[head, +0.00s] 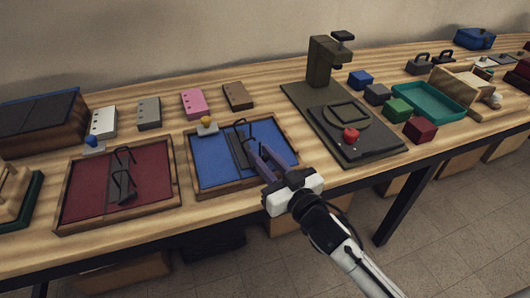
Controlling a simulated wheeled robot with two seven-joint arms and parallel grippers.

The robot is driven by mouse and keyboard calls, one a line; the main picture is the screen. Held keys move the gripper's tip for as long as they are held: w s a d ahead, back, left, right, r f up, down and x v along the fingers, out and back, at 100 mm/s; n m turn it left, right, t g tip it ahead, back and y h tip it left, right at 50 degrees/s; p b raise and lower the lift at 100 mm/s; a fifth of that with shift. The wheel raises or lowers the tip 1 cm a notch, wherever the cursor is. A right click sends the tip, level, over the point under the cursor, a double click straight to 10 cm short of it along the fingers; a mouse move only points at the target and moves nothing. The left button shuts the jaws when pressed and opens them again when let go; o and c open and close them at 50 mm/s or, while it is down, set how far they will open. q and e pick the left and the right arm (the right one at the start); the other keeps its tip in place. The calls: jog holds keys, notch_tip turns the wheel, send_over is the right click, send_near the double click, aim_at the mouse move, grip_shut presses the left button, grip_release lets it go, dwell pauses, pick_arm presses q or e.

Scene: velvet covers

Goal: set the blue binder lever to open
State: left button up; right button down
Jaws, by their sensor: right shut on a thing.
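The blue binder (213,170) lies open on the table, a wooden-edged tray with a blue lining and a dark metal spine strip (238,152) down its middle. A black ring (240,128) rises from the strip's far end. A yellow-knobbed lever (206,121) sits at the binder's far left edge. My right gripper (258,158) reaches over the binder's near right part from the front. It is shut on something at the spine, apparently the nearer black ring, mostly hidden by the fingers. It is apart from the yellow knob. My left gripper is out of view.
A red-lined binder (80,190) with a blue-knobbed lever (92,141) lies to the left. Several small blocks stand behind. A dark press (328,65) with a red knob (351,134) stands to the right, with a teal tray (428,98) beyond.

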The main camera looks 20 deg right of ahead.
jog(key=n+p, duration=0.2)
jog(key=shift+s+a+n+g+p, duration=0.15)
jog(key=shift+a+n+g+p, duration=0.15)
jog(key=shift+g+p, duration=0.1)
jog(key=n+p, duration=0.1)
jog(key=a+n+h+p, duration=0.1)
jog(key=n, duration=0.1)
jog(key=shift+a+r+n+g+p, duration=0.1)
jog(key=shift+r+n+g+p, duration=0.1)
jog(key=shift+n+g+p, duration=0.1)
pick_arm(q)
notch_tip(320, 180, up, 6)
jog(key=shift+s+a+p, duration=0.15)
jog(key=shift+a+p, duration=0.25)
pick_arm(e)
jog(key=shift+a+n+h, duration=0.3)
jog(key=shift+n+h, duration=0.1)
jog(key=shift+n, duration=0.5)
jog(key=c, duration=1.6)
grip_release()
jog(key=shift+o, duration=0.4)
jog(key=shift+a+r, duration=0.1)
jog(key=shift+r, duration=0.05)
